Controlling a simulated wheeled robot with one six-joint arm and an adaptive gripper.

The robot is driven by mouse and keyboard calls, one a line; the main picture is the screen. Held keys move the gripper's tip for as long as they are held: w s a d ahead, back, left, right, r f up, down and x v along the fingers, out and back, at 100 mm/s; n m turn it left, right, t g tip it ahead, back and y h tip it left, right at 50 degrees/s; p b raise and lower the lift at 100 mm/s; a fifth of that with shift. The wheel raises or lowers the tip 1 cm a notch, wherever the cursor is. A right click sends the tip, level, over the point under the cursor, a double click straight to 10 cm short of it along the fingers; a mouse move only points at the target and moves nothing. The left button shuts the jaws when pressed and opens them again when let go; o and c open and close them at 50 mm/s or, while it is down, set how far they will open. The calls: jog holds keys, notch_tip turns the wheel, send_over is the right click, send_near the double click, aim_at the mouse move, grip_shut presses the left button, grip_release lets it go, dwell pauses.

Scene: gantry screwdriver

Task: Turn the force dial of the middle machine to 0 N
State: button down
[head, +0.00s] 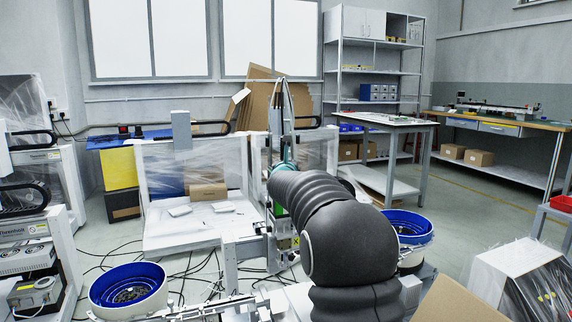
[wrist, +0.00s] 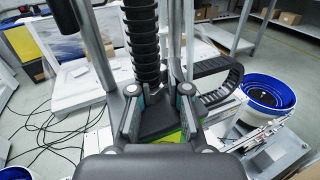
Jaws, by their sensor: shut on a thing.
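The middle machine (head: 281,205) is an upright gantry unit with green parts and a yellow label, partly hidden behind my black arm in the head view. In the wrist view its black ribbed column (wrist: 142,42) rises just beyond my gripper (wrist: 159,108). The two grey fingers stand on either side of a dark part at the machine, with bright green (wrist: 190,125) beside it. My gripper is shut on this dark part. I cannot make out the force dial's face, marks or setting. My arm hides the gripper in the head view.
A blue bowl feeder (head: 128,289) stands at the left and another (head: 408,226) right of my arm. The wrist view shows the right one (wrist: 267,93) too. A cable chain (wrist: 222,78) curves close to the right finger. Loose cables cover the floor at left.

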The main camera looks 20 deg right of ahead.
jog(key=c, duration=1.1)
grip_release()
jog(key=shift+c, duration=0.2)
jog(key=v, duration=1.2)
jog(key=shift+a, duration=0.1)
